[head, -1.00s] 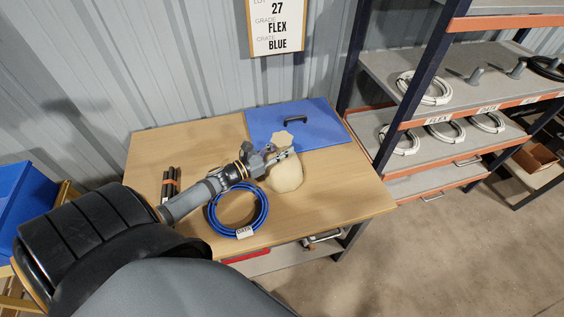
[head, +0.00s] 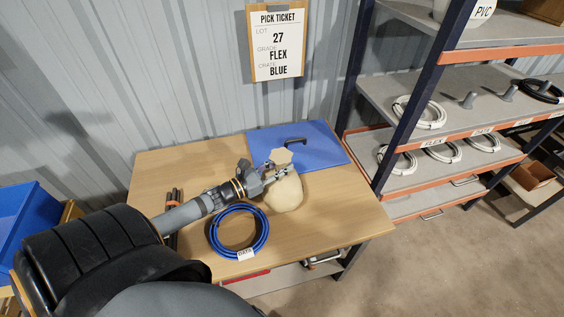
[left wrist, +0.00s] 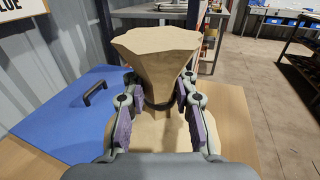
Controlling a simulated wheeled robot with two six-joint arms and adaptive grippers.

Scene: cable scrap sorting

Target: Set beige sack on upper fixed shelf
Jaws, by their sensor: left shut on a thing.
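The beige sack (head: 285,194) is on the wooden table, with a round body, a narrow tied neck and a flared top. It also shows in the left wrist view (left wrist: 158,52), where a dark band circles its neck. My left gripper (head: 279,170) is shut on the sack's neck, its purple-padded fingers (left wrist: 158,115) on either side. I cannot tell whether the sack's bottom touches the table. The fixed shelf unit stands at the right; its upper shelf (head: 450,35) is partly cut off by the frame's top. My right gripper is not in view.
A blue cable coil (head: 239,232), dark rods (head: 172,215) and a blue lid-like panel with a black handle (head: 325,155) are on the table (head: 160,165). White coils (head: 419,113) and grey pegs stand on the middle shelf. A blue crate (head: 25,225) is at the left.

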